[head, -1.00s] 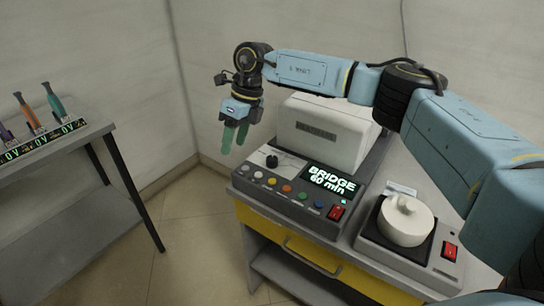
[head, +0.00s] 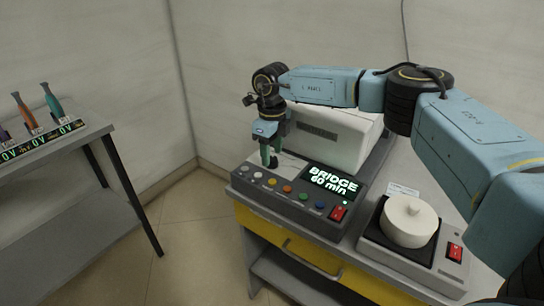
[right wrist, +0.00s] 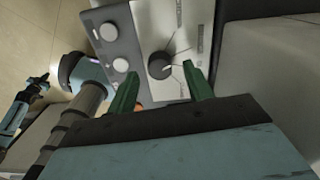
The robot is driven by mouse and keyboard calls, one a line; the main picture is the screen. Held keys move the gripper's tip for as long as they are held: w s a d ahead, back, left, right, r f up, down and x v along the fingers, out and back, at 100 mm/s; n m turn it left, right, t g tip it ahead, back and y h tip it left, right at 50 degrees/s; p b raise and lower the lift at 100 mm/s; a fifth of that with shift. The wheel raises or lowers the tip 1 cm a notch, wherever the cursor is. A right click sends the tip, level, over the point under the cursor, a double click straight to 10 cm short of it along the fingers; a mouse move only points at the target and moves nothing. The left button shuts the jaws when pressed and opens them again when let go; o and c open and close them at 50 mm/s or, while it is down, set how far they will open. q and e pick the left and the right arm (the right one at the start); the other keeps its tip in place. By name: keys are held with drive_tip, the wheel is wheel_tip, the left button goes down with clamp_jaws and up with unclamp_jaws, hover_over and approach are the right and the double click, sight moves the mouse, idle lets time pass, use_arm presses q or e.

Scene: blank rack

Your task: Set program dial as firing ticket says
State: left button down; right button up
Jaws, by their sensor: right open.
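The program dial, a dark round knob with a white pointer line, shows in the right wrist view (right wrist: 160,65) on a pale plate with printed marks. Its pointer points right in that view. In the head view it is mostly hidden by my right gripper (head: 269,157), which hangs over the back left of the control panel (head: 262,193). My right gripper is open, its green fingers on either side of the dial; contact cannot be told. The display (head: 332,180) reads BRIDGE 60 min. A small pale card (head: 403,189) lies behind the white pot; its writing is unreadable.
Coloured buttons (head: 287,188) and a red switch (head: 338,213) line the panel's front. A white housing (head: 335,140) stands behind it. A side table (head: 60,140) at left holds several coloured-handled tools.

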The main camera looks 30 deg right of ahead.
drive_tip(key=shift+f, duration=0.75)
use_arm(q)
drive_tip(key=shift+w, duration=0.25)
use_arm(e)
drive_tip(key=c, duration=1)
drive_tip(key=shift+o, duration=0.2)
drive_tip(key=shift+r+n+p, duration=0.1)
drive_tip(key=shift+n+p, duration=0.6)
drive_tip(key=shift+n, duration=0.3)
drive_tip(key=n+p, duration=0.1)
drive_tip(key=n, duration=0.2)
use_arm(q)
drive_tip(key=shift+s+d+r+p, duration=0.1)
drive_tip(key=shift+s+d+r, duration=0.15)
drive_tip(key=shift+s, duration=0.45)
drive_tip(key=shift+s+d+r+p, duration=0.1)
drive_tip(key=shift+s+r, duration=0.15)
drive_tip(key=shift+s, duration=0.4)
drive_tip(key=shift+s+d+r+p, duration=0.1)
drive_tip(key=shift+s+d+r, duration=0.15)
drive_tip(key=shift+s, duration=0.45)
use_arm(e)
drive_tip(key=shift+n, duration=1.4)
